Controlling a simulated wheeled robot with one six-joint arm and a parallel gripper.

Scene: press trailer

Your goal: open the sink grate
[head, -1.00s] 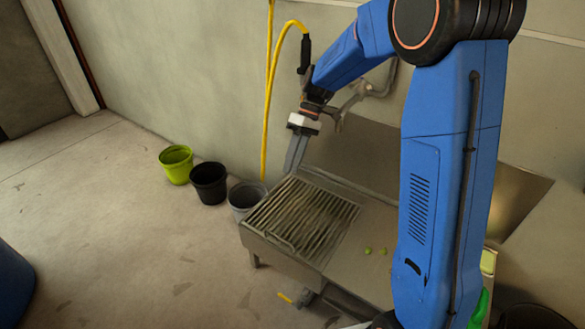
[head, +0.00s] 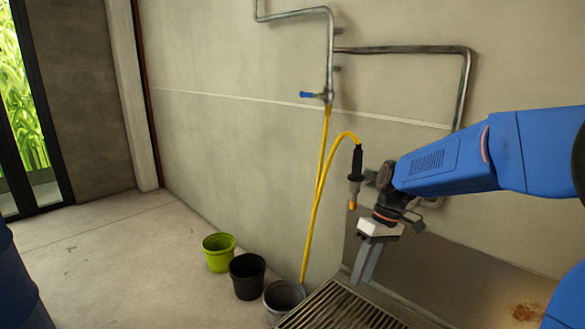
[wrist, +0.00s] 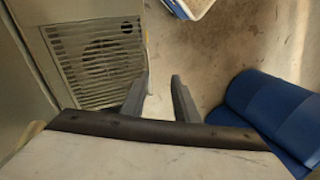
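The sink grate (head: 335,310) is a metal panel of parallel bars, cut off by the bottom edge of the head view. In the wrist view the grate (wrist: 95,62) lies at the upper left and looks closed and flat, with a round shape dimly visible beneath its bars. My gripper (head: 363,277) points down above the grate's far side in the head view, apart from it. In the wrist view my gripper (wrist: 160,80) shows two separated fingers with nothing between them, to the right of the grate.
Green (head: 219,252), black (head: 247,276) and grey (head: 284,297) buckets stand on the floor left of the sink. A yellow hose (head: 318,190) hangs from a wall tap, its nozzle (head: 356,170) close to my wrist.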

